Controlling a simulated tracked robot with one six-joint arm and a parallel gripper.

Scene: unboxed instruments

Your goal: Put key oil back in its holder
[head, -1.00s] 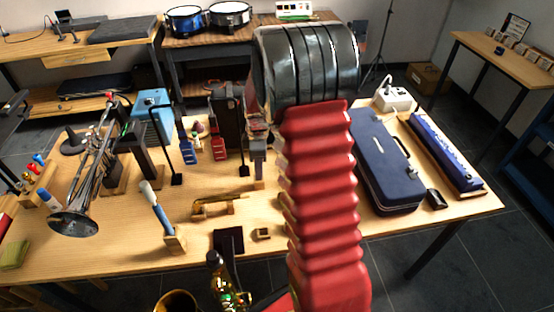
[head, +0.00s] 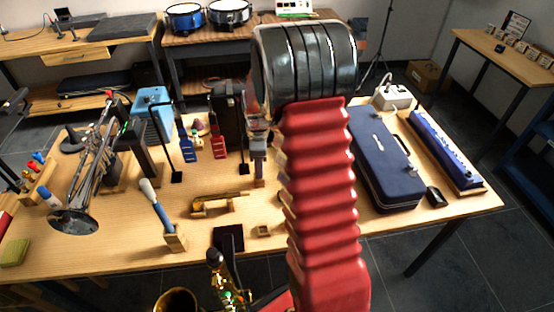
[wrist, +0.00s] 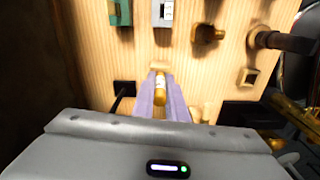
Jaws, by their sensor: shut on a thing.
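My gripper (wrist: 164,100) points down over the wooden bench, its pale purple fingers shut on a small bottle, the key oil (wrist: 160,83). The bottle has a light label and an amber end. In the head view my gripper (head: 259,170) hangs just left of my red arm, and the bottle cannot be made out there. A small wooden block (wrist: 159,66) shows just beyond the fingertips; I cannot tell whether the bottle touches it. I cannot tell which is the holder.
A black pad (head: 228,238) and a brass piece on a wooden stand (head: 217,205) lie left of the gripper. Thin black stands (head: 175,150) rise behind. A brush-like tool (head: 158,207) leans at left. A blue case (head: 383,165) lies right of my arm.

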